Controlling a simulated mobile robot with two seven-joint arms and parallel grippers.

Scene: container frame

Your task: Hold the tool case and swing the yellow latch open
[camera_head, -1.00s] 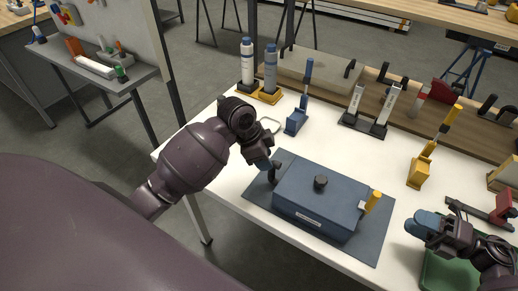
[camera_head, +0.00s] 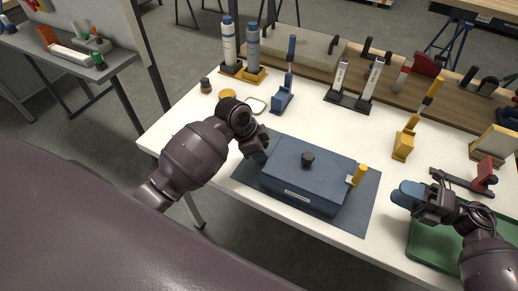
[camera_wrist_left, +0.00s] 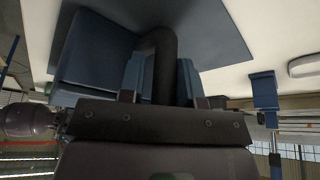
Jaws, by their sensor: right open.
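The blue tool case (camera_head: 305,180) lies on a grey-blue mat (camera_head: 365,210) with a black knob on its lid. The yellow latch (camera_head: 357,174) stands up at the case's right end. My left gripper (camera_head: 259,155) is at the case's left end and hides the black handle there. In the left wrist view the curved black handle (camera_wrist_left: 165,55) passes between the left gripper's blue fingers (camera_wrist_left: 165,82); whether they press on it is unclear. My right gripper (camera_head: 402,192) is open and empty, right of the latch and apart from it.
A green tray (camera_head: 425,243) lies under my right arm. A red-handled clamp (camera_head: 484,175), a yellow-handled tool (camera_head: 404,143) and a blue-handled tool (camera_head: 282,98) stand around the case. Two bottles (camera_head: 229,42) stand at the back left.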

